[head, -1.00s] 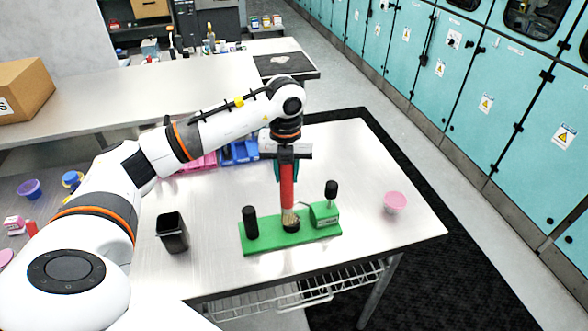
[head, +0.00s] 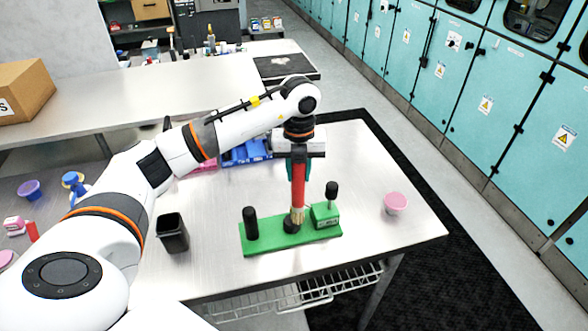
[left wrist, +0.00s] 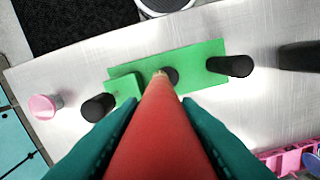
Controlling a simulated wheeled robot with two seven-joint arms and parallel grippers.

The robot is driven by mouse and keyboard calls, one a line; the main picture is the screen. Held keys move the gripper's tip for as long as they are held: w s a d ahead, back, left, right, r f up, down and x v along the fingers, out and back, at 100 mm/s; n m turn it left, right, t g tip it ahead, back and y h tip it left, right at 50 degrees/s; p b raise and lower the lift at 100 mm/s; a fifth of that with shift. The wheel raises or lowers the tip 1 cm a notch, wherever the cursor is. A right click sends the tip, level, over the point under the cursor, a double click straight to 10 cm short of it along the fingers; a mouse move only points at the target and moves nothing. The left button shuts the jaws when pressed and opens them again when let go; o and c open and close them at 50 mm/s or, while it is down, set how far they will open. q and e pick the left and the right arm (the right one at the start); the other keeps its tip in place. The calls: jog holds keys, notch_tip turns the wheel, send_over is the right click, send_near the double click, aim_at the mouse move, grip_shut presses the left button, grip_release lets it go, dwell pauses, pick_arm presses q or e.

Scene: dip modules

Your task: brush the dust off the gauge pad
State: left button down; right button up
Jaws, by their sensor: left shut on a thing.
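My left gripper (head: 300,172) is shut on the red handle of a brush (head: 298,188), which points down over a green gauge base (head: 265,243). The brush's tan bristles (head: 297,215) are at the small round black pad (head: 291,227) in the middle of the base; I cannot tell whether they touch it. In the left wrist view the red brush (left wrist: 160,135) runs between the teal fingers, its tip beside the black pad (left wrist: 171,76). Dust on the pad cannot be made out. My right gripper is not in view.
The green base carries a black post (head: 250,223) at left and a green block with a black knob (head: 331,190) at right. A black bin (head: 172,233) stands left, a pink cup (head: 396,203) right. Blue bins (head: 240,154) lie behind. The table's front edge is close.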

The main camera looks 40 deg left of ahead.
pick_arm(q)
jog(key=s+a, duration=0.1)
jog(key=s+a+b, duration=0.1)
jog(key=shift+s+f, duration=0.1)
jog(key=shift+s, duration=0.25)
dwell(0.4)
jog(key=shift+d, duration=0.1)
